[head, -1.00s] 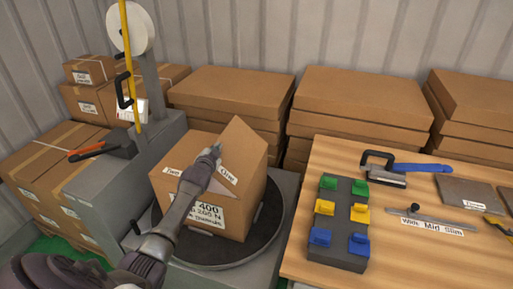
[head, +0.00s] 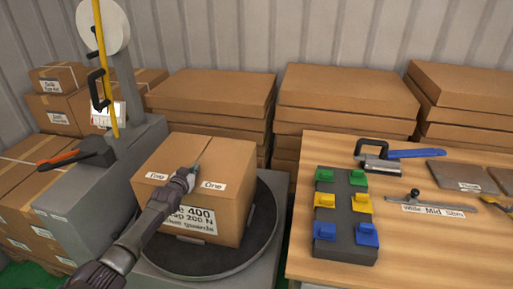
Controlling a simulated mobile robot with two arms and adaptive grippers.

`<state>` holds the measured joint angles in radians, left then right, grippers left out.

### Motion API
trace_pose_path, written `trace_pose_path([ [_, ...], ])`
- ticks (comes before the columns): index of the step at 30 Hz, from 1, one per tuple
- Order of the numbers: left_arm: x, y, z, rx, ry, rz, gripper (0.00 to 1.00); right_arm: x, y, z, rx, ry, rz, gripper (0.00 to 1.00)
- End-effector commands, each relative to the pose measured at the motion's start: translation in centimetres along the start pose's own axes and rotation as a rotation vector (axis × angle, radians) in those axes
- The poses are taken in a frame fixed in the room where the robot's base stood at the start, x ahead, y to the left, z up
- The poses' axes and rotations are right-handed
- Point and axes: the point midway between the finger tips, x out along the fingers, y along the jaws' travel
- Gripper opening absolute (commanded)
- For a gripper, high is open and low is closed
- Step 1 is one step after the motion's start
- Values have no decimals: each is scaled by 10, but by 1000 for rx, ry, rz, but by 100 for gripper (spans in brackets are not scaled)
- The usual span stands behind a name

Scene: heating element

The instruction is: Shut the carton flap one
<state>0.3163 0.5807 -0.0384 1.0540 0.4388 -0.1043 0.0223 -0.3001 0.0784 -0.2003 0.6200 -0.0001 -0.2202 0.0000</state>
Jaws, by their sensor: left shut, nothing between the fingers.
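The carton (head: 222,222) stands on a dark round turntable (head: 262,232). Its top looks flat, with a seam running from front to back. Flap one (head: 232,165), with the label "One" (head: 213,186), lies down on the right of the seam. Flap two (head: 168,155), with the label "Two" (head: 156,176), lies down on the left. My left gripper (head: 194,168) is shut and empty, at the carton's top near the seam between the labels. I cannot tell whether it touches the flap. My right gripper does not show.
A grey machine with a white tape roll (head: 88,30) and a yellow upright stands left of the carton. A wooden table (head: 420,250) on the right holds a block with coloured clips (head: 345,215) and tools. Stacked cartons (head: 205,95) line the back.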

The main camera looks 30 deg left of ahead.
Motion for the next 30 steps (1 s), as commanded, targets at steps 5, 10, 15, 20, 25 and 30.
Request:
trace_pose_path([
  [5,1,1,4,0,-1,0,0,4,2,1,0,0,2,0],
  [10,1,1,6,1,-3,0,0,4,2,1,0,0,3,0],
  [15,1,1,7,2,-6,0,0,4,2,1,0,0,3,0],
  [20,1,2,8,2,-8,0,0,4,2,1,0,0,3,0],
  [25,0,1,3,2,-8,0,0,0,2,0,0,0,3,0],
  [30,-2,0,-26,2,-1,0,0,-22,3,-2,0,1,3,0],
])
